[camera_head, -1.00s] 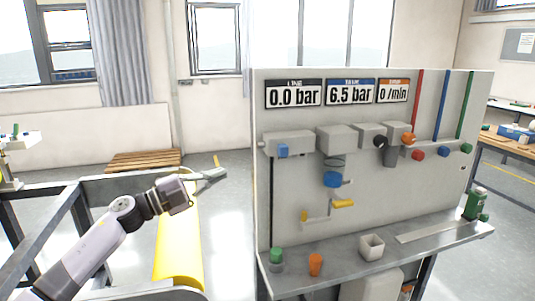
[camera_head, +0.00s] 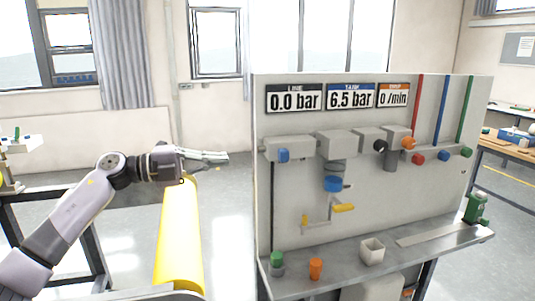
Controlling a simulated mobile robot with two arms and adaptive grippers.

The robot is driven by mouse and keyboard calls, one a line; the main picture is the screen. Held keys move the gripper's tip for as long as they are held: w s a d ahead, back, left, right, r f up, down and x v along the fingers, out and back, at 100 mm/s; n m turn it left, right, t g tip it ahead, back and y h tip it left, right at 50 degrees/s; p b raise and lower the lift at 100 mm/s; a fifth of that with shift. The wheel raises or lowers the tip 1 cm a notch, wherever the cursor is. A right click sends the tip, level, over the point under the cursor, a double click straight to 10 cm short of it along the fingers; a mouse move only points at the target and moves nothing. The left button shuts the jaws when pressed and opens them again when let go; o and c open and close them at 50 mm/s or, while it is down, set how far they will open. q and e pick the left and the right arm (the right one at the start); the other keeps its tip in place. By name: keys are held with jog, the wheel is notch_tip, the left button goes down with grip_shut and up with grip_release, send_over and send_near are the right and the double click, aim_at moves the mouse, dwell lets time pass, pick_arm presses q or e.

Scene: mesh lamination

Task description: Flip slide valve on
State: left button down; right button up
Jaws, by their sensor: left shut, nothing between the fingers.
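The grey panel (camera_head: 400,215) carries a row of grey blocks and fittings. At the row's left end is a grey block (camera_head: 300,143) with a small blue slider (camera_head: 283,155) on its front; this looks like the slide valve, but its on or off position is not clear. The LINE display (camera_head: 294,101) above reads 0.0 bar, and the TANK display (camera_head: 351,97) reads 6.5 bar. My left gripper (camera_head: 224,157) is shut and empty, left of the panel, pointing right at about the slider's height in the picture and apart from it. My right gripper is not in view.
A yellow handle (camera_head: 343,208) and a blue knob (camera_head: 333,183) sit below the row. A yellow curved piece (camera_head: 178,240) stands below my left gripper.

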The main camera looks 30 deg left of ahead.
aim_at(279, 151)
pick_arm(q)
jog(key=p+x, duration=0.6)
jog(key=x, duration=0.5)
jog(key=shift+w+d+r, duration=0.15)
jog(key=shift+w+r, duration=0.05)
jog(key=shift+w+d+f, duration=0.2)
jog(key=shift+w+d, duration=0.05)
jog(key=shift+w, duration=0.05)
jog(key=shift+w+d+r+p, duration=0.45)
jog(key=shift+w+d+p, duration=0.3)
jog(key=shift+p, duration=0.45)
jog(key=x, duration=0.1)
jog(key=p+x, duration=0.1)
jog(key=x, duration=0.2)
jog(key=shift+w+f+p, duration=0.2)
jog(key=shift+f+p, duration=0.1)
jog(key=shift+p, duration=0.1)
jog(key=shift+s, duration=0.15)
jog(key=shift+a+f, duration=0.1)
jog(key=shift+f, duration=0.1)
